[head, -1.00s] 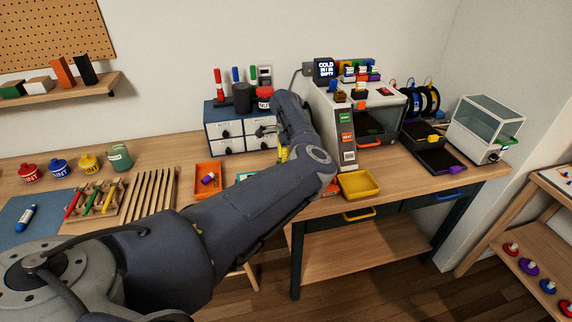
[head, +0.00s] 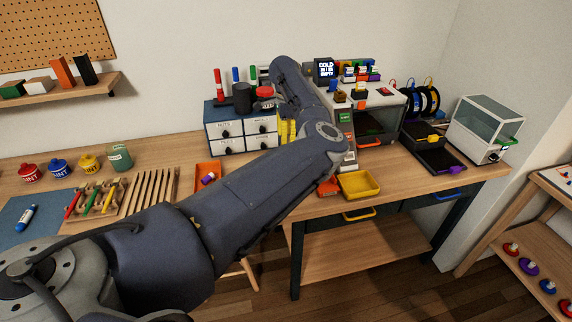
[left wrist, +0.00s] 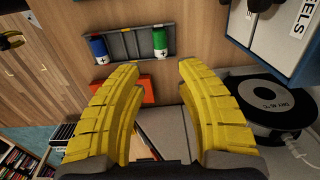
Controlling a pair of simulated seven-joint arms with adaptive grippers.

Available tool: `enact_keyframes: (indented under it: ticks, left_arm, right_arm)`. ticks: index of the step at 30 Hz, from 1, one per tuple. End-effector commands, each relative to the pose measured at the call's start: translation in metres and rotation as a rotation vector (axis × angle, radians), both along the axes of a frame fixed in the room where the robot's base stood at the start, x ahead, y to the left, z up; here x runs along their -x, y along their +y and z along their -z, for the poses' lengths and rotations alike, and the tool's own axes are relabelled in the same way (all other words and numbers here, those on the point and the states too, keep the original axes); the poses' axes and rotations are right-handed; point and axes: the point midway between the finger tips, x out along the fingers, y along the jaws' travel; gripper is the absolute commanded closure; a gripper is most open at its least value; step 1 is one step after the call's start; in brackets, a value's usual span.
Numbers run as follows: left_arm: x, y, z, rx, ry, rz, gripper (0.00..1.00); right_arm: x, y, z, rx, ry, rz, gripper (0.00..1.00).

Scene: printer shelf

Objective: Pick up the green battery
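The green battery (left wrist: 160,42) is in the left wrist view, at the right end of a grey holder (left wrist: 128,46). A blue battery (left wrist: 98,48) sits at the holder's left end. My left gripper (left wrist: 160,70) is open, with its two yellow fingers spread and nothing between them. In that view the green battery shows beyond the gap between the fingertips, apart from both. In the head view my left gripper's yellow fingers (head: 287,132) show partly behind my arm. I cannot make out the green battery there. My right gripper is in neither view.
A red-orange block or tray (left wrist: 134,91) lies near the left finger in the left wrist view. A drawer cabinet (left wrist: 272,32) and a dark round dryer (left wrist: 265,105) stand at the right. In the head view a yellow tray (head: 359,184) sits at the bench's front edge.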

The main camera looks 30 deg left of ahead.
Motion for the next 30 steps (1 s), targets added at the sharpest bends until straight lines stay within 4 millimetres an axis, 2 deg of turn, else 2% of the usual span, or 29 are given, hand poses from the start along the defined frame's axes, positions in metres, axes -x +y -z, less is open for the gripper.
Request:
enact_keyframes:
  ticks: [2, 3, 5, 24, 26, 30]
  left_arm:
    - [0.0, 0.0, -0.008, -0.001, -0.002, 0.0, 0.65]
    - [0.0, 0.0, -0.01, -0.001, -0.001, 0.0, 0.58]
    - [0.0, 0.0, -0.013, -0.001, -0.001, 0.0, 0.52]
    - [0.0, 0.0, -0.015, 0.0, 0.001, 0.0, 0.52]
    - [0.003, 0.005, -0.011, -0.011, 0.01, -0.003, 0.52]
    - [0.008, 0.022, -0.021, -0.072, 0.023, -0.018, 0.52]
  right_arm:
    - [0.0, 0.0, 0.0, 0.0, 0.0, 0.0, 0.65]
    - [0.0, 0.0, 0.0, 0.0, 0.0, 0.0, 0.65]
    - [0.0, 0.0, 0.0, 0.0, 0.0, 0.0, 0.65]
    - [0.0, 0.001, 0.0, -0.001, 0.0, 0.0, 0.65]
    - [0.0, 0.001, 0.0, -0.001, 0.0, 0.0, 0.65]
    - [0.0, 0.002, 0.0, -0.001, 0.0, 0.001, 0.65]
